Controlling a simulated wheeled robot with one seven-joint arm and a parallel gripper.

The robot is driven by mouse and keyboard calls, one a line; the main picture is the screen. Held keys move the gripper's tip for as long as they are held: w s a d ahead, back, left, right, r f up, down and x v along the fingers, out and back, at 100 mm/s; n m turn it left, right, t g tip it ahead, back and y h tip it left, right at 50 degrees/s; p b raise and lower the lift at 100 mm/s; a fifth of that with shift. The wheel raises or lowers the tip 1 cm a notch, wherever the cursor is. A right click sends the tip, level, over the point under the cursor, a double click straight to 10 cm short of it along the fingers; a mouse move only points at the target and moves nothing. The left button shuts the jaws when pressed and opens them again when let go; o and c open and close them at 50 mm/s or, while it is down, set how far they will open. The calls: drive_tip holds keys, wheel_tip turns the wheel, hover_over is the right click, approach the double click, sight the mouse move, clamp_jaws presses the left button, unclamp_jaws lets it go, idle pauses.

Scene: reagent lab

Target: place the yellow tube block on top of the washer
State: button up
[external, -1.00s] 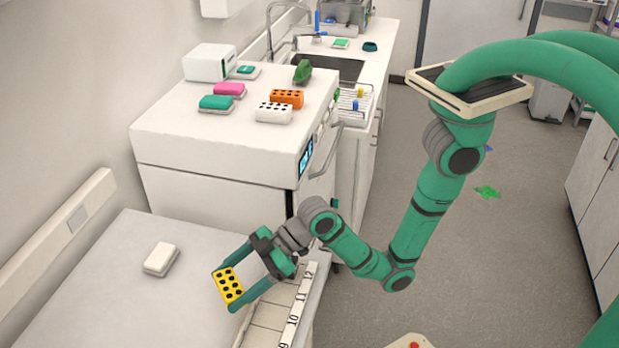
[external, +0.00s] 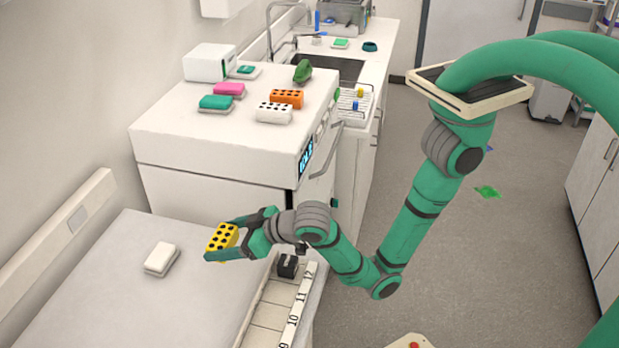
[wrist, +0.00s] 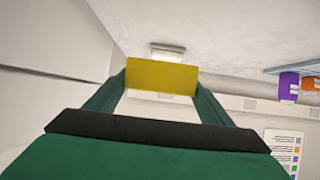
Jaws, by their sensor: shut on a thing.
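The yellow tube block (external: 222,238), with black holes in its top, is held between the two fingers of my gripper (external: 226,240), above the grey-white bench in the external view. In the wrist view the yellow block (wrist: 162,77) is a plain yellow face between the green fingertips (wrist: 160,84). The washer (external: 215,150) appears to be the large white machine with a dark display on its front. It stands behind and above my gripper, and its flat top is higher than the block.
A white item (external: 160,258) lies on the bench.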

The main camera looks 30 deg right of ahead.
sight(232, 274)
drive_tip(key=shift+f, duration=4.8)
drive_tip(key=shift+f, duration=0.1)
drive_tip(key=o, duration=1.1)
drive_tip(key=shift+o, duration=0.2)
drive_tip(key=shift+f, duration=0.1)
drive_tip(key=shift+o, duration=0.4)
drive_tip(key=v, duration=1.1)
drive_tip(key=shift+w+d+f, duration=0.1)
drive_tip(key=shift+w, duration=0.05)
